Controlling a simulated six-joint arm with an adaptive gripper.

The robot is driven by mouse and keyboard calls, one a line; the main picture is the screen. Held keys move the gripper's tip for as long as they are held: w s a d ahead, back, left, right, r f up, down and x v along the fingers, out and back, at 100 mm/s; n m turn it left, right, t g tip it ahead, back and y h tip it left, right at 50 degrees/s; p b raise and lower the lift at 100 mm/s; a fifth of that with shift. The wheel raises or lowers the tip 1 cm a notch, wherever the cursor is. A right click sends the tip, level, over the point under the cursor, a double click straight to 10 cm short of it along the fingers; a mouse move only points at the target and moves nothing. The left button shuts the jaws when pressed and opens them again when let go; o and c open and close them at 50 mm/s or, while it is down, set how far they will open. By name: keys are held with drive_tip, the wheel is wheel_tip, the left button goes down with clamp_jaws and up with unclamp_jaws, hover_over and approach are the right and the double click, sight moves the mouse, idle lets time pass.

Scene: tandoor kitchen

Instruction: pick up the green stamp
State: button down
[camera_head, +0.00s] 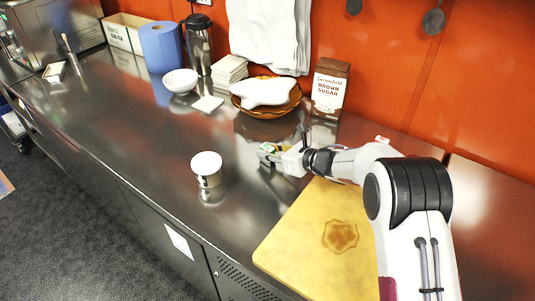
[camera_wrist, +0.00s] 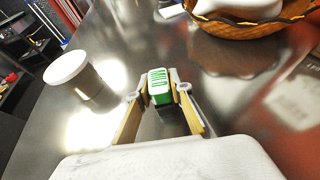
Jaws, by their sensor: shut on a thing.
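In the head view the stamp (camera_head: 271,148) is a small green spot at the tip of my gripper (camera_head: 268,152), partly hidden by the fingers. The gripper is over the steel counter, just past the back left corner of the yellow board. I cannot tell how far the stamp is from the counter.
A white-lidded tin (camera_head: 207,169) stands left of my gripper. Behind are a wicker basket (camera_head: 266,110) with a white cloth, a brown sugar carton (camera_head: 329,88), a white bowl (camera_head: 181,81) and a flask (camera_head: 198,48). The yellow board (camera_head: 313,226) lies in front. Counter between tin and bowl is clear.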

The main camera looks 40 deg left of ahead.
sight(267, 146)
drive_tip(key=shift+r, duration=5.05)
